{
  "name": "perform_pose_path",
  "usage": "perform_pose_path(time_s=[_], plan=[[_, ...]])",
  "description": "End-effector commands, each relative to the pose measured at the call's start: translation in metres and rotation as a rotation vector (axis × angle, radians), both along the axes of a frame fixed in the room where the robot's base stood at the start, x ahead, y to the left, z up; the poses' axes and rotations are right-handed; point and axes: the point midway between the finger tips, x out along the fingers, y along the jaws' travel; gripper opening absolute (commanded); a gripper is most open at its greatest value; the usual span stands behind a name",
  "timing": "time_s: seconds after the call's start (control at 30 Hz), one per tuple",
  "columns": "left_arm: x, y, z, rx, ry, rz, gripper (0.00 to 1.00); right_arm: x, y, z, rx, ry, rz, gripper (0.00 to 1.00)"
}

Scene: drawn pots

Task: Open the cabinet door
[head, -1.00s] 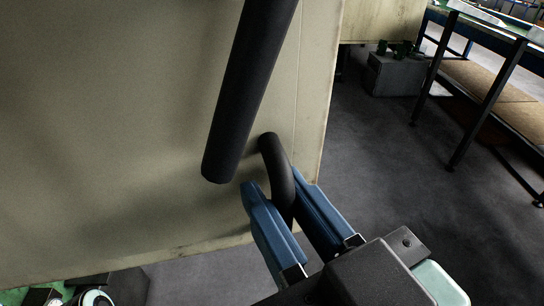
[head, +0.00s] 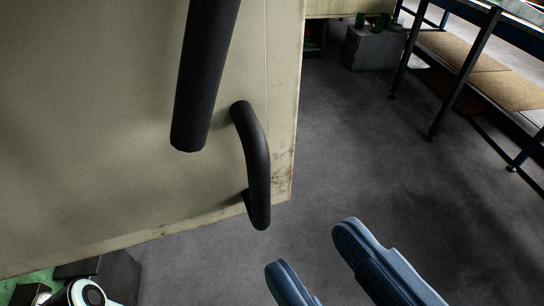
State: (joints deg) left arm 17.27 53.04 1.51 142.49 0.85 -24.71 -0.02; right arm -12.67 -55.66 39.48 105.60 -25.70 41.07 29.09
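The cabinet door (head: 110,120) is a worn cream panel filling the left of the head view. Its black curved handle (head: 257,165) stands near the door's right edge and is fully visible. My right gripper (head: 318,262) has two blue fingers, spread apart with nothing between them. It is at the bottom of the view, below and to the right of the handle, apart from it. My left gripper is not in view.
A thick black bar (head: 206,75) hangs in front of the door at upper left. Grey floor (head: 370,150) lies open right of the door. A grey box (head: 374,48) and a dark-legged workbench (head: 470,65) stand farther back. Dark machine parts (head: 90,285) are at lower left.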

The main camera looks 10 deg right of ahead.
Motion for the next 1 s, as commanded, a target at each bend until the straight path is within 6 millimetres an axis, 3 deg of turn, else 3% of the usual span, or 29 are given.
perform_pose_path(time_s=[0.1,0.3,1.0], plan=[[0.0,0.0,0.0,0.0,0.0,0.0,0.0,-0.023,-0.007,0.001,0.0,-0.004,0.001,0.37],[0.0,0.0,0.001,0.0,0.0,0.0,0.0,-0.043,-0.014,0.001,0.001,-0.002,0.0,0.37],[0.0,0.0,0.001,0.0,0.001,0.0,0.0,-0.046,-0.015,0.0,-0.001,0.0,0.0,0.37]])
